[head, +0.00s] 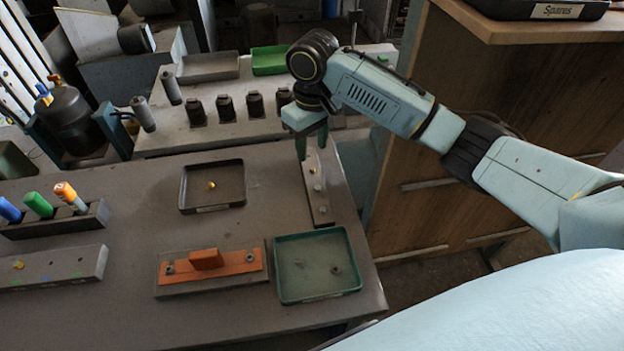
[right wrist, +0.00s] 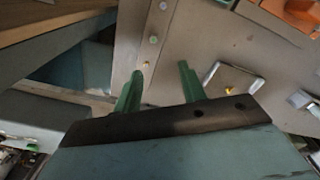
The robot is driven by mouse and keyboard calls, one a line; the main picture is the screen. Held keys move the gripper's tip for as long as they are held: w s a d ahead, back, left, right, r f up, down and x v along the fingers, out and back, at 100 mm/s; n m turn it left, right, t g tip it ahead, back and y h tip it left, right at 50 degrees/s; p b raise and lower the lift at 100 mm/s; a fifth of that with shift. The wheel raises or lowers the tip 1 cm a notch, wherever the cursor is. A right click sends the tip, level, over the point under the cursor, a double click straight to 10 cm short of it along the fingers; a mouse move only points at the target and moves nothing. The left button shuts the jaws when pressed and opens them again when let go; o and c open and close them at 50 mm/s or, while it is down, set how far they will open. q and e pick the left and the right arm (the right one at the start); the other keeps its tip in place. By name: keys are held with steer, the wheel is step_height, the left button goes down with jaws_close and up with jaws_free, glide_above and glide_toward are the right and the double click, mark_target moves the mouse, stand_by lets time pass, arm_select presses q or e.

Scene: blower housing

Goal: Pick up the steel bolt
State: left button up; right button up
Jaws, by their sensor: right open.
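A narrow block (head: 314,205) stands near the right edge of the table and holds a few small bolt heads in a row. A grey bolt head, which looks like the steel bolt (head: 318,187), is in the middle of the row; it also shows in the right wrist view (right wrist: 153,39). A yellowish bolt head (right wrist: 146,65) is at the end nearest my gripper. My right gripper (head: 313,148) is open and empty, its green fingers pointing down over the block's far end. In the right wrist view its fingertips (right wrist: 161,74) are apart with nothing between them. My left gripper is out of view.
A dark tray (head: 213,208) with a small yellow piece (head: 211,185) lies left of the block. A green-rimmed tray (head: 318,297) and an orange part (head: 226,265) on a grey plate are in front. A wooden cabinet (head: 480,130) stands to the right.

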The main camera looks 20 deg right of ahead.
glide_above(316, 186)
steer(key=f, duration=0.7)
steer(key=shift+w+a+f, duration=0.1)
steer(key=shift+w+a, duration=0.1)
steer(key=shift+a, duration=0.05)
steer(key=shift+s+d+f, duration=0.15)
steer(key=shift+f, duration=1.2)
steer(key=shift+s+d+f, duration=0.1)
steer(key=shift+f, duration=1.25)
steer(key=c, duration=0.8)
